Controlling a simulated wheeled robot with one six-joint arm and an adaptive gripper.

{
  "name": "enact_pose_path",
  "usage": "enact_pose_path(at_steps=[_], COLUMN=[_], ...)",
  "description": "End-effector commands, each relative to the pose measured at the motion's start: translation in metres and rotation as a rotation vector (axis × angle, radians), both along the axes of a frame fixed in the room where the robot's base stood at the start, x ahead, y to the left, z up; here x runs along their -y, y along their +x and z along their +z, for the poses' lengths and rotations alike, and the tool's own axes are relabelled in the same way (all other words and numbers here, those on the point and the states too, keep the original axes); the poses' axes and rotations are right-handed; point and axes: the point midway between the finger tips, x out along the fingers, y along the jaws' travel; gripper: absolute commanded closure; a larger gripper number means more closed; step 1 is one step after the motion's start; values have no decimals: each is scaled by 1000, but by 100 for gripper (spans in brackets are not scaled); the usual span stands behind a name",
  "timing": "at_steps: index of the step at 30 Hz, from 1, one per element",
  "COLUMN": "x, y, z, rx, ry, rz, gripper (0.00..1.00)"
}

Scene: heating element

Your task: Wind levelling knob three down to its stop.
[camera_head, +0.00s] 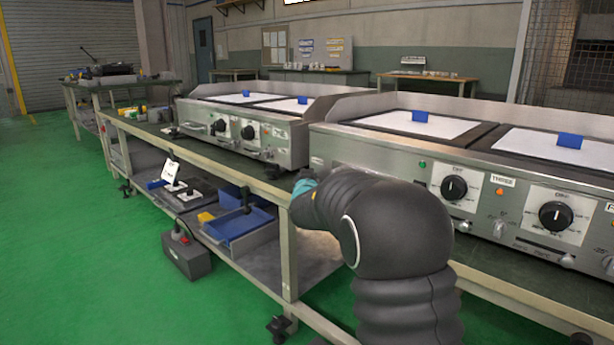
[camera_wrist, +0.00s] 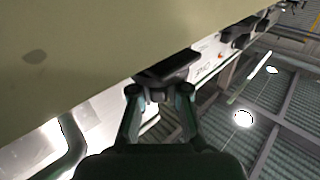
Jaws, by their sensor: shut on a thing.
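In the wrist view the two fingers of my gripper (camera_wrist: 159,92) close from both sides on a dark flat-topped knob (camera_wrist: 168,68). The knob sits against or just beside a beige edge, and its lower part is hidden between the fingertips. In the head view my arm bends toward the bench front below the near griddle (camera_head: 372,162), which carries a label reading THREE (camera_head: 503,180). The fingers and the held knob are hidden there behind my arm. I cannot read any number on the knob itself or see its stop.
A second griddle (camera_head: 245,120) stands to the left on the same bench. The bench's front rail (camera_head: 215,163) runs close to my arm. Blue trays (camera_head: 238,222) lie on the lower shelf.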

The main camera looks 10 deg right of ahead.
Motion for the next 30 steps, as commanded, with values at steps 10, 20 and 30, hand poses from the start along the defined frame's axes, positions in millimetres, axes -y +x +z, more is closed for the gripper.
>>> enact_pose_path(at_steps=[10, 20, 30], x=[-1, -5, -16], y=[0, -14, -78], z=[2, 2, 3], rx=[5, 2, 4], ry=[-1, 0, -1], rz=[0, 3, 1], gripper=[60, 60, 60])
